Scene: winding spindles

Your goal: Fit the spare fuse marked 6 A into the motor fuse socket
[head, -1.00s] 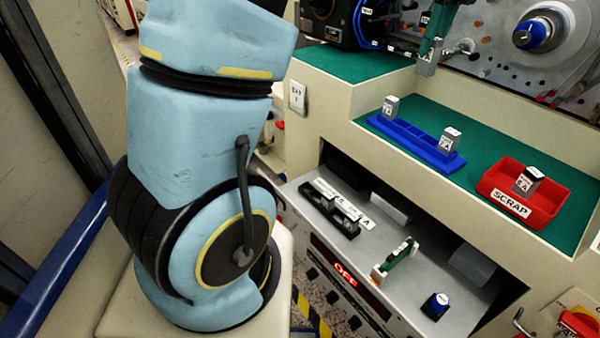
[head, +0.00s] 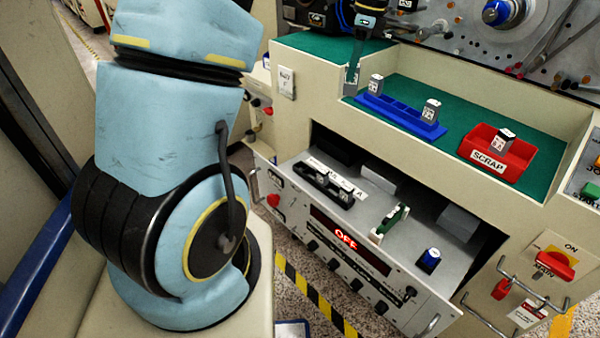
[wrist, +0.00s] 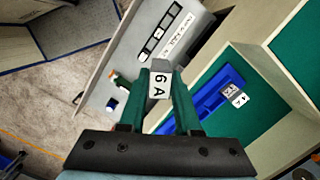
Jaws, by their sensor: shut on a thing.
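My gripper (head: 354,78) is shut on a grey fuse (head: 350,89), held in the air left of the blue tray. The wrist view shows this fuse's white label (wrist: 159,85) reading 6 A, between the two green fingers (wrist: 162,95). A black fuse holder (head: 327,184) with white labels sits on the pulled-out grey drawer. It also shows in the wrist view (wrist: 159,33), ahead of the held fuse and apart from it. The holder's label text is too small to read fully, and I cannot tell which socket is the motor one.
The blue tray (head: 400,117) holds two grey fuses. A red SCRAP tray (head: 517,165) holds another. The cabinet's ledge overhangs the drawer's back.

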